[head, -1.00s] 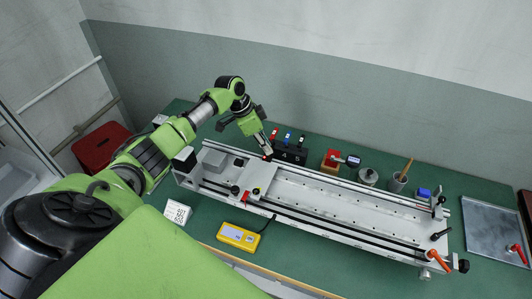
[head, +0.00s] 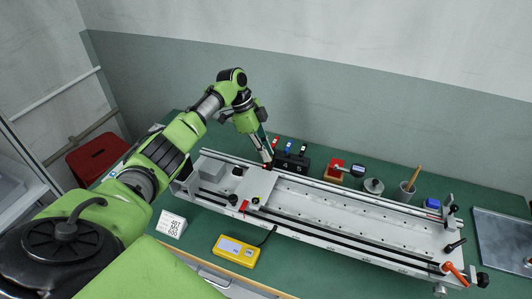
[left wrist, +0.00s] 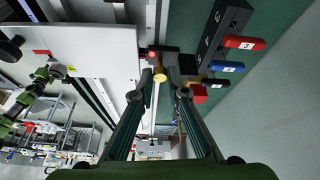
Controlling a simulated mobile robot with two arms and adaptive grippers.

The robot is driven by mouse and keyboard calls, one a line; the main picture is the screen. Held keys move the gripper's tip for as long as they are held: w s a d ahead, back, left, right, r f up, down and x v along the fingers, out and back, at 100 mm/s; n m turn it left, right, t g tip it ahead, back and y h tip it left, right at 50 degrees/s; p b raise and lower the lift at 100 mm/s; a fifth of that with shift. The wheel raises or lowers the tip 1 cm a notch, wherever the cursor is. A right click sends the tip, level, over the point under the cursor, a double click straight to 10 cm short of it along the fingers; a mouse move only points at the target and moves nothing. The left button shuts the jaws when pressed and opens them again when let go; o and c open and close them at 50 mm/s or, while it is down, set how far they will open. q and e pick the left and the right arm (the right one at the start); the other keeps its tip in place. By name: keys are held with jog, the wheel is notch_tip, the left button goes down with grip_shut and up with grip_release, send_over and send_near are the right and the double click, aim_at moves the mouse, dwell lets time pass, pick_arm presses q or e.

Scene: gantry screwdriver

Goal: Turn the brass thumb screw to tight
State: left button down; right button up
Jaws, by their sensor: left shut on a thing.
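The brass thumb screw shows in the left wrist view as a small round yellow-brown head (left wrist: 159,77), just at my fingertips. My left gripper (left wrist: 166,84) is shut on it, with one dark finger on each side. In the head view my left gripper (head: 267,163) points down at the rear edge of the white gantry rail (head: 340,205), near its left part. The fingers hide the screw there, so its turn angle cannot be read. My right gripper is in neither view.
A black holder (head: 291,165) with red, blue and black handles stands close to the right of my left gripper. A yellow device (head: 236,251) and a white label block (head: 171,224) lie in front.

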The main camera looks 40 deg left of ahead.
pick_arm(q)
jog(key=c, duration=2)
grip_release()
jog(key=shift+o, duration=0.2)
jog(key=shift+a+r, duration=0.25)
jog(key=shift+r, duration=0.2)
jog(key=v, duration=0.7)
jog(key=shift+s, duration=0.1)
